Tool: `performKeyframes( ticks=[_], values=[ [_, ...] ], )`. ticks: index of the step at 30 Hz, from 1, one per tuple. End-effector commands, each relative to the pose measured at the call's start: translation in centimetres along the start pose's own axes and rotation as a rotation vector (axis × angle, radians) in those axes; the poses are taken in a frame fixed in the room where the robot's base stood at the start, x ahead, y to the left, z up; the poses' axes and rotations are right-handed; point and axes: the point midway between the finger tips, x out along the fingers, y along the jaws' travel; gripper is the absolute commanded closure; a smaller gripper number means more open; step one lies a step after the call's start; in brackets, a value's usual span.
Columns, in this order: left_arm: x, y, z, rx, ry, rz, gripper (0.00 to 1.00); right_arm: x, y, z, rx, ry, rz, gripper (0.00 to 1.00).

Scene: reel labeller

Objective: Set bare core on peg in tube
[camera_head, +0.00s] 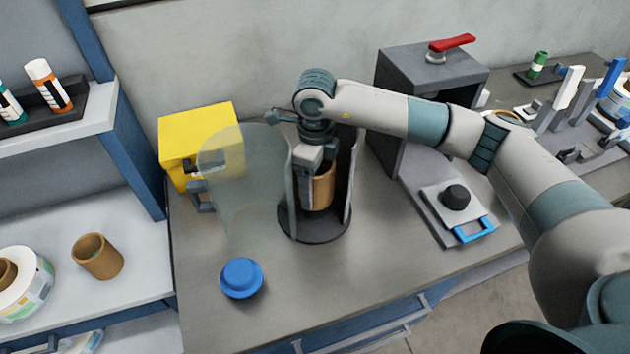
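A brown bare core (323,188) is inside the tube, upright, with its lower edge seeming to sit above the dark round base (318,234). The tube stands on the grey counter, and its clear curved door (232,190) is swung open to the left. My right gripper (308,196) reaches down into the tube from above, with a grey finger against the near left side of the core. It looks shut on the core; its other finger is hidden. The peg is hidden behind the core and gripper. My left gripper is not in view.
A blue cap (242,277) lies on the counter in front of the tube. A yellow box (197,140) stands behind the door. A grey machine (432,85) with a red lever is to the right. Another brown core (97,257) sits on the left shelf.

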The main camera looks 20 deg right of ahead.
Motion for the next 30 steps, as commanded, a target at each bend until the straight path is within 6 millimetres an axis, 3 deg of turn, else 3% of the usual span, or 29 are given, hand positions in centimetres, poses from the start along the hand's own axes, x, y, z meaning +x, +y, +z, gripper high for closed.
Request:
performKeyframes(
  ticks=[30],
  values=[
    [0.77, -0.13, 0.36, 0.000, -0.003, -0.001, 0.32, -0.19, -0.15, -0.21, 0.000, 0.000, 0.000, 0.53]
  ],
)
